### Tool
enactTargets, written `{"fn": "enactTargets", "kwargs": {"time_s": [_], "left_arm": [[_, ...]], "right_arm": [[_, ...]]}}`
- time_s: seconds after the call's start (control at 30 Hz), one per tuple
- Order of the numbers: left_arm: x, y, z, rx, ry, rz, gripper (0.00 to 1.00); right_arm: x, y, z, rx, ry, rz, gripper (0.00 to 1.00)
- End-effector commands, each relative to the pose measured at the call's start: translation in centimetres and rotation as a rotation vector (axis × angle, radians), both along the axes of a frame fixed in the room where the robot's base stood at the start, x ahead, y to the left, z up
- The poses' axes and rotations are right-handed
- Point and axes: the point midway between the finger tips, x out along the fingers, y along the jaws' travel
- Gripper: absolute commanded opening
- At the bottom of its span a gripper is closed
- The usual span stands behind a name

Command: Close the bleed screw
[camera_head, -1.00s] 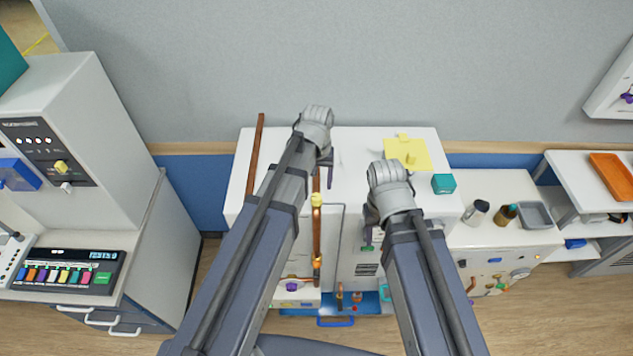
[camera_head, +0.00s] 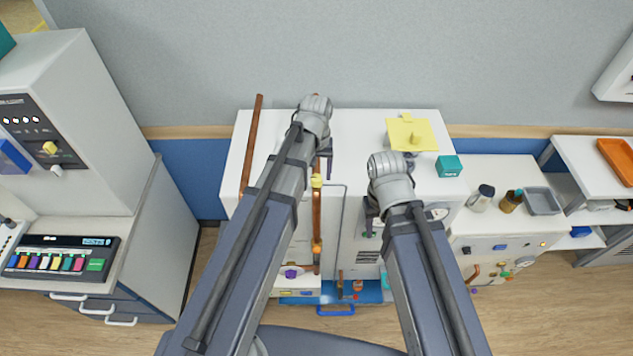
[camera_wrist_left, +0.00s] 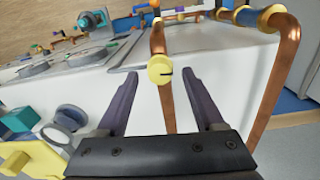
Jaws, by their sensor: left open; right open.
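A yellow round screw head with a dark slot, which looks like the bleed screw (camera_wrist_left: 160,69), sits on an upright copper pipe (camera_wrist_left: 167,108) in front of the white cabinet. It also shows in the head view (camera_head: 317,181), just below my left gripper. My left gripper (camera_wrist_left: 159,80) is open, its two dark fingers pointing towards the screw, one on each side in the picture. Nothing is between the fingers that I can see them touching. My right gripper (camera_head: 371,212) is open and empty at the right part of the cabinet front, partly hidden by its wrist.
The white cabinet (camera_head: 350,150) carries a yellow pad (camera_head: 402,130) and a teal box (camera_head: 448,166) on top. A second copper pipe (camera_head: 251,140) stands on the left. A blue tray area (camera_head: 340,292) with fittings lies below.

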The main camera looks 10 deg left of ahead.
Motion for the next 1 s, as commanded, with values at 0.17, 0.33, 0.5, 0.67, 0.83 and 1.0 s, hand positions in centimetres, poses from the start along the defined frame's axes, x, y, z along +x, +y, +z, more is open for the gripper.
{"fn": "enactTargets", "kwargs": {"time_s": [0.17,0.33,0.5,0.67,0.83,1.0], "left_arm": [[0.01,0.0,-1.7,0.0,0.0,0.0,0.7],[0.0,0.0,-1.65,0.0,0.0,0.0,0.7],[0.0,0.0,-1.62,0.0,0.0,0.0,0.64],[0.0,0.0,-1.62,0.0,0.0,0.0,0.46],[0.0,0.0,-1.62,0.0,0.0,0.0,0.27],[0.0,0.0,-1.63,0.0,0.0,0.0,0.08]], "right_arm": [[0.02,0.01,-1.7,0.0,-0.001,0.0,0.5],[0.02,0.0,-1.65,0.0,-0.001,0.0,0.5],[0.02,0.01,-1.62,0.0,-0.001,0.0,0.5],[0.01,0.0,-1.62,0.0,-0.001,0.0,0.5],[0.01,0.0,-1.62,0.0,-0.001,0.0,0.5],[0.01,0.0,-1.63,0.0,-0.001,0.0,0.5]]}}
